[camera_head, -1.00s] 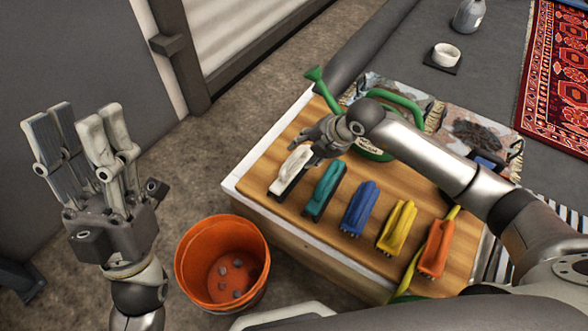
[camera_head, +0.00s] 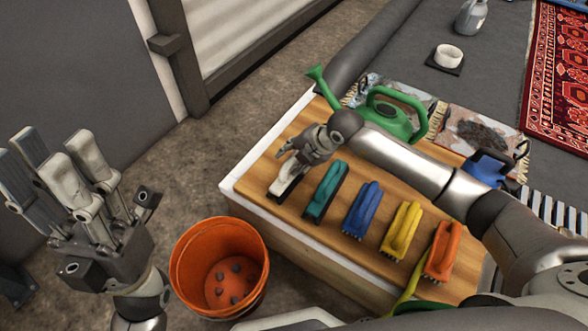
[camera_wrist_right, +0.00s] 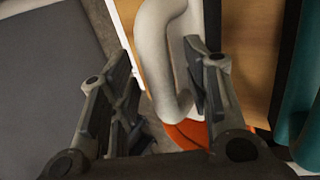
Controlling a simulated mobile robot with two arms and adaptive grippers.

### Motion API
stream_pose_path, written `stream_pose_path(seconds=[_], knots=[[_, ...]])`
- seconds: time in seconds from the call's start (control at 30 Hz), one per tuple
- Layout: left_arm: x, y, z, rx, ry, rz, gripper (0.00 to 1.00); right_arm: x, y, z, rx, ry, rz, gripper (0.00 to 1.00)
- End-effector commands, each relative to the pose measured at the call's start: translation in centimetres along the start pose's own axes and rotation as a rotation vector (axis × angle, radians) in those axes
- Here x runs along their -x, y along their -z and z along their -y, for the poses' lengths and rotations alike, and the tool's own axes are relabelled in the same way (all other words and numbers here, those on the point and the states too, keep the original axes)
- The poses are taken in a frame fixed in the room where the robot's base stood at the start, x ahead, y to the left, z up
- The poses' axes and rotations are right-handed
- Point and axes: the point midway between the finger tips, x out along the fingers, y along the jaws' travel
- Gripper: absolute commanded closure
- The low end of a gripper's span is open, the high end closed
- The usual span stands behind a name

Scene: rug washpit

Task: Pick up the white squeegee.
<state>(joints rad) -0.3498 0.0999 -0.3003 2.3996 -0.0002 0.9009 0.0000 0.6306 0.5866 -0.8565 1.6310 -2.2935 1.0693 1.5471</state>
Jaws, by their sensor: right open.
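The white squeegee (camera_head: 281,188) lies at the left end of a row of tools on the wooden table top. My right gripper (camera_head: 292,164) is over it and hides much of its handle. In the right wrist view, the squeegee's pale curved handle (camera_wrist_right: 155,45) shows between the two open fingers of the right gripper (camera_wrist_right: 157,72). I cannot tell whether either finger touches it. My left gripper (camera_head: 62,165) is raised at the far left with its fingers apart, empty and away from the table.
A teal tool (camera_head: 326,191), a blue one (camera_head: 362,209), a yellow one (camera_head: 402,230) and an orange one (camera_head: 443,250) lie to the right. A green watering can (camera_head: 394,113) stands behind. An orange bucket (camera_head: 218,268) stands on the floor by the table (camera_head: 262,222).

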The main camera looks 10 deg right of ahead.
Motion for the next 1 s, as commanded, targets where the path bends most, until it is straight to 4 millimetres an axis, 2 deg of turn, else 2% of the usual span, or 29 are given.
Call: stream_pose_path(seconds=[0.07, 0.4, 0.8, 1.0], knots=[[-0.02, 0.00, -0.01, 0.000, 0.000, 0.001, 0.60, 0.03, 0.00, 0.01, 0.000, 0.000, 0.000, 0.58], [-0.01, -0.02, -0.02, 0.001, 0.000, 0.001, 0.60, 0.04, 0.00, 0.04, 0.000, 0.001, 0.000, 1.00], [-0.04, -0.02, -0.01, 0.001, 0.000, 0.002, 0.60, 0.10, -0.01, -0.02, 0.000, 0.000, 0.000, 1.00], [-0.68, 0.04, -0.01, 0.000, 0.000, 0.005, 0.60, 0.68, -0.01, -0.41, 0.000, 0.000, 0.000, 1.00]])
